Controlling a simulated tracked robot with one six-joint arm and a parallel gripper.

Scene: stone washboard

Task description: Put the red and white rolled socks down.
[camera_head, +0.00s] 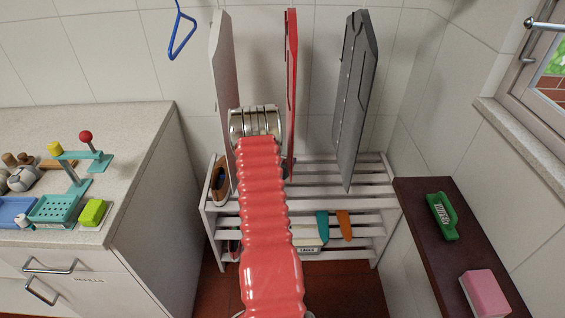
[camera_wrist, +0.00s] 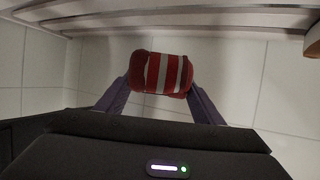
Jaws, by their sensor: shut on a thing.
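The red and white rolled socks (camera_wrist: 162,74) show in the wrist view as a striped bundle between the two fingertips of my gripper (camera_wrist: 160,88). My gripper is shut on them. Pale tiled wall fills the view behind the bundle, and slats run across the top of that view. In the head view my red ribbed arm reaches forward to a white slatted rack (camera_head: 365,205). My gripper and the socks are hidden there behind the arm.
Grey (camera_head: 352,95), red (camera_head: 291,70) and white (camera_head: 222,90) boards stand upright on the rack. A counter (camera_head: 130,150) with small items is at left. A dark ledge (camera_head: 425,190) at right holds a green brush (camera_head: 441,216) and a pink block (camera_head: 484,292).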

